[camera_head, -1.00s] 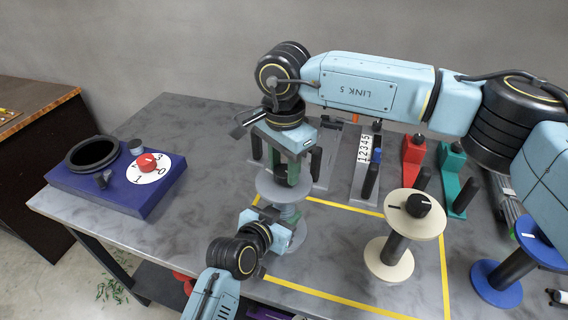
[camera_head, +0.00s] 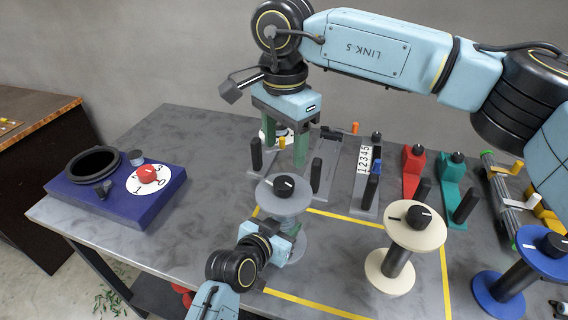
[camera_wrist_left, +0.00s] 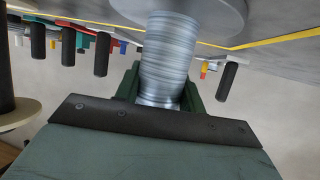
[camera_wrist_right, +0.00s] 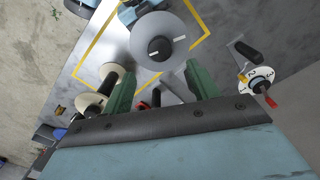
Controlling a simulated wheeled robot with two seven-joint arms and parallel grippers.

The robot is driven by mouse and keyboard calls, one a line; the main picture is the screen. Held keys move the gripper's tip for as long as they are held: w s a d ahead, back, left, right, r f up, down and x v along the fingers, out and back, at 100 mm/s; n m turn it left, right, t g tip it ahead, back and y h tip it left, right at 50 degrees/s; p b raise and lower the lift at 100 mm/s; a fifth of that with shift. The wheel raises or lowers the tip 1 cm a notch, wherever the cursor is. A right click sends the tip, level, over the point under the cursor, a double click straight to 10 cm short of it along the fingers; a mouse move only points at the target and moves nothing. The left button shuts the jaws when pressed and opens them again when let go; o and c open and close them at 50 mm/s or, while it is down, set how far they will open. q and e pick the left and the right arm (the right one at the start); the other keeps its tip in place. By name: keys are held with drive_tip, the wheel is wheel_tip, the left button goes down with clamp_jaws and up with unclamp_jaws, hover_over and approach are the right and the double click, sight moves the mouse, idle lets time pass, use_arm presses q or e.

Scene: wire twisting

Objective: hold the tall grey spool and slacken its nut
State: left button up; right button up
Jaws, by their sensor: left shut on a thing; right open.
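The tall grey spool (camera_head: 283,207) stands upright at the left of the yellow-marked area, with a black nut (camera_head: 284,186) on top. My left gripper (camera_head: 287,238) is shut on the spool's wire-wound middle, and the silvery winding (camera_wrist_left: 168,60) fills the space between its green fingers in the left wrist view. My right gripper (camera_head: 283,147) is open and empty, raised above and behind the spool's top. The right wrist view shows the spool's grey top disc (camera_wrist_right: 178,30) and the nut beyond the open fingers. The spool's lower part is partly hidden by my left gripper.
A cream spool (camera_head: 415,232) and a blue spool (camera_head: 545,254) stand to the right. Several tools with black handles, including a red one (camera_head: 412,170) and a teal one (camera_head: 451,176), line the back. A blue box (camera_head: 115,205) with a red knob (camera_head: 147,174) sits at the left.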

use_arm(q)
drive_tip(key=shift+f, duration=0.1)
use_arm(e)
wheel_tip(320, 180, up, 4)
drive_tip(key=shift+f, duration=0.1)
use_arm(q)
drive_tip(key=o, duration=1.3)
drive_tip(key=shift+c, duration=0.2)
